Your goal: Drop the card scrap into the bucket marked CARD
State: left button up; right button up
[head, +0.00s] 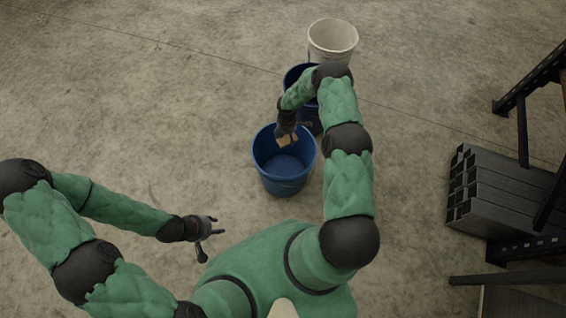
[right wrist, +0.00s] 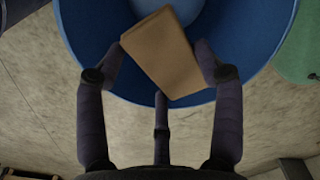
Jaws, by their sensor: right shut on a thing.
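The card scrap (head: 288,141) is a flat tan piece. My right gripper (head: 287,133) is shut on it and holds it over the near blue bucket (head: 284,186), towards its far rim. In the right wrist view the card scrap (right wrist: 163,52) sits tilted between the fingers, with the blue bucket (right wrist: 262,50) behind it. My left gripper (head: 212,237) is empty, fingers apart, low at the left of my body. A second blue bucket (head: 296,76) stands behind, partly hidden by my right arm, and a white bucket (head: 333,40) behind that. No marking is readable on any bucket.
A stack of grey metal profiles (head: 500,195) lies at the right beside a dark rack (head: 524,135). The concrete floor (head: 150,110) on the left is clear.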

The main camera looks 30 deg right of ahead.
jog(key=o, duration=0.9)
jog(key=shift+r, duration=0.1)
notch_tip(320, 180, up, 12)
jog(key=shift+f, duration=0.1)
